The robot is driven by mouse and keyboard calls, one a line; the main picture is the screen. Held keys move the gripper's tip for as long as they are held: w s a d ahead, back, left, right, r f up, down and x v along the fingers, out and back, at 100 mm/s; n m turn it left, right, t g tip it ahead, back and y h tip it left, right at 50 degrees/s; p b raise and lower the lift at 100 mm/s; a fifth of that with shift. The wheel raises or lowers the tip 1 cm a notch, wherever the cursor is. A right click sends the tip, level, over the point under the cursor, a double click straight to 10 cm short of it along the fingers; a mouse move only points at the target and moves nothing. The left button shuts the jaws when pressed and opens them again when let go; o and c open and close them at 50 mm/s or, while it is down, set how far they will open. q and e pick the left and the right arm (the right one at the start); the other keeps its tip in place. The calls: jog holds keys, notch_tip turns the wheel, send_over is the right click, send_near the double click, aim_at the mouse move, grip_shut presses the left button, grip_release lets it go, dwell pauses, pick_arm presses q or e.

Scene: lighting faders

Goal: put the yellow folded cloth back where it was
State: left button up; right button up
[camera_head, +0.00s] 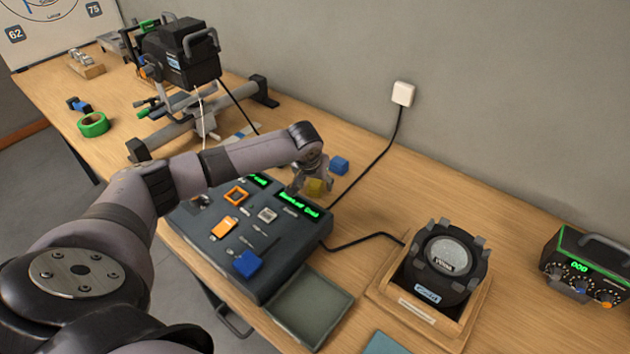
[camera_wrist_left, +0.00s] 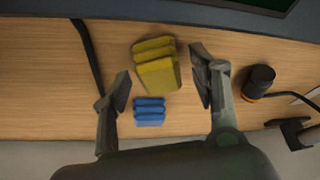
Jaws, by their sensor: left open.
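The yellow folded cloth (camera_head: 316,187) lies on the wooden table just behind the lighting console (camera_head: 290,262), partly hidden by my gripper in the head view. In the left wrist view the yellow cloth (camera_wrist_left: 156,65) shows whole, on bare wood. My left gripper (camera_head: 311,183) is above it, open and empty. In the wrist view its fingers (camera_wrist_left: 162,75) stand apart on either side of the yellow cloth, with gaps. My right gripper is not in view.
A blue folded cloth (camera_head: 339,165) lies close behind the yellow one. Another blue item (camera_head: 247,263) sits on the console, with orange items near it. A black cable (camera_head: 371,163) runs beside the cloths. An empty shallow tray (camera_head: 311,305) stands right of the console.

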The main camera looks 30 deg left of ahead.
pick_arm(q)
jog(key=b+v, duration=0.1)
jog(key=v, duration=1.1)
jog(key=shift+r, duration=0.2)
